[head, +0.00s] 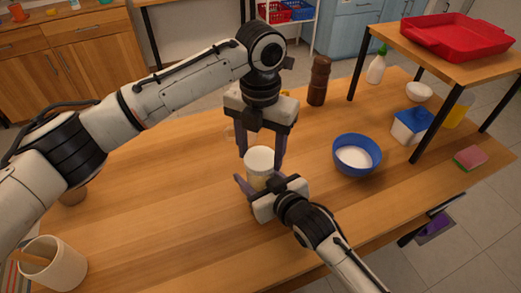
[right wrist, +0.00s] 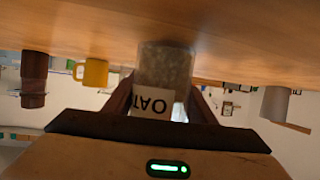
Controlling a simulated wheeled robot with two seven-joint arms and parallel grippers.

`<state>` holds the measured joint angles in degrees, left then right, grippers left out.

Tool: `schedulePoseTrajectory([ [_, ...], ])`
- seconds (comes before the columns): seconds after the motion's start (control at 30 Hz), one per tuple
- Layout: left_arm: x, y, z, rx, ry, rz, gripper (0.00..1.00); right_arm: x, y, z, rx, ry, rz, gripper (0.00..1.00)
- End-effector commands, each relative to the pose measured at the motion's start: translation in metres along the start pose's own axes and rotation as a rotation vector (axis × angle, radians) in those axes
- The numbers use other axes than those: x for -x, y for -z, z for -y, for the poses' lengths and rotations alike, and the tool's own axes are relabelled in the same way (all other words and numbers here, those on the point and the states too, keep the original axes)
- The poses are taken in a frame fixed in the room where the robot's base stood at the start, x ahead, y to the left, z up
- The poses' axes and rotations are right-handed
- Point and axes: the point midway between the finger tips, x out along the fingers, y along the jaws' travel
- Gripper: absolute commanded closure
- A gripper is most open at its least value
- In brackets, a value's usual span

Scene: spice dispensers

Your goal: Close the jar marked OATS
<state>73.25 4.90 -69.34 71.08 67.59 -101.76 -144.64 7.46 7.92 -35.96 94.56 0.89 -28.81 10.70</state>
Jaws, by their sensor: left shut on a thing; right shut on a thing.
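The OATS jar (head: 259,177) stands on the wooden table in the middle of the head view, with a pale cream lid (head: 259,156) at its top. My left gripper (head: 261,156) reaches down from above, its dark fingers shut on the lid from both sides. My right gripper (head: 261,184) comes from the near side and is shut around the jar body. In the right wrist view the picture is upside down; the jar (right wrist: 165,65) is between the fingers and its white label reads "OAT". The fingers hide part of the rim, so how the lid seats is unclear.
A blue bowl (head: 357,155) with white contents stands right of the jar. A brown mill (head: 319,81) stands behind. A blue-lidded container (head: 411,126) and a raised shelf with a red tray (head: 458,37) are at right. A utensil pot (head: 54,264) is near left.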

Motion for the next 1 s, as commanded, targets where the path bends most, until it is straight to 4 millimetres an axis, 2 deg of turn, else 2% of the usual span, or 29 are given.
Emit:
schedulePoseTrajectory([
  [0.1,0.0008,0.0002,0.0005,-0.230,0.001,0.000,0.66,-0.0001,-0.0018,-0.0007,-0.001,-0.001,0.004,1.00],
  [0.27,0.0009,0.0002,0.0004,-0.426,0.001,0.000,0.66,-0.0001,-0.0019,-0.0008,-0.001,-0.001,0.004,1.00],
  [0.63,0.0009,0.0002,0.0005,-0.473,0.001,-0.001,0.66,-0.0001,-0.0020,-0.0009,-0.001,-0.002,0.005,1.00],
  [0.67,0.0009,0.0002,0.0004,-0.472,0.001,-0.001,0.40,-0.0001,-0.0020,-0.0009,-0.001,-0.002,0.005,1.00],
  [0.73,0.0008,0.0001,0.0004,-0.472,0.001,0.000,0.28,-0.0001,-0.0020,-0.0009,-0.001,-0.002,0.005,1.00],
  [1.0,0.0009,0.0003,0.0009,-0.471,0.002,-0.001,0.26,-0.0001,-0.0019,-0.0007,0.000,-0.001,0.004,1.00],
])
